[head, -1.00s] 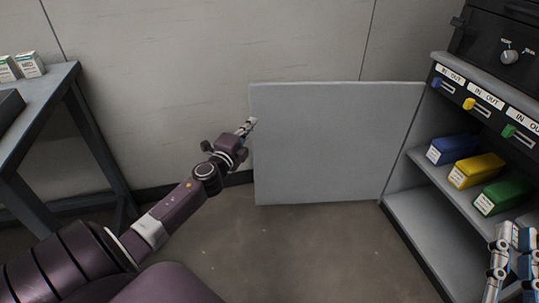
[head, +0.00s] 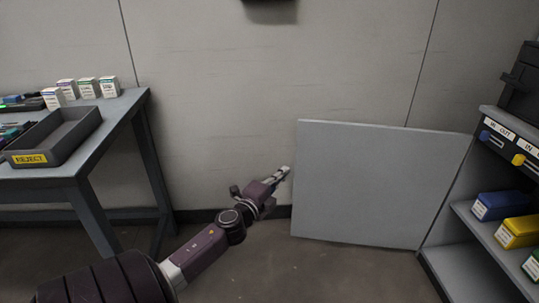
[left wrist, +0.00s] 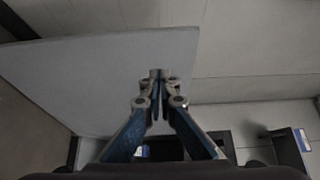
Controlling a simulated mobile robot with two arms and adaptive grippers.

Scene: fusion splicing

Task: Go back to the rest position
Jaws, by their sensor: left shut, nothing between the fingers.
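My left gripper (head: 283,173) is out in front of me, shut and empty, near the left edge of the open grey cabinet door (head: 375,185). In the left wrist view the fingers of my left gripper (left wrist: 158,76) meet, with the grey door (left wrist: 110,75) behind them. I cannot tell from these views whether it touches the door. My right gripper does not show now.
The cabinet (head: 470,262) at the right holds a blue box (head: 497,206) and a yellow box (head: 517,232). At the left a table (head: 105,128) bears a grey REJECT tray (head: 88,122) and several small cartons (head: 109,87). The floor between is clear.

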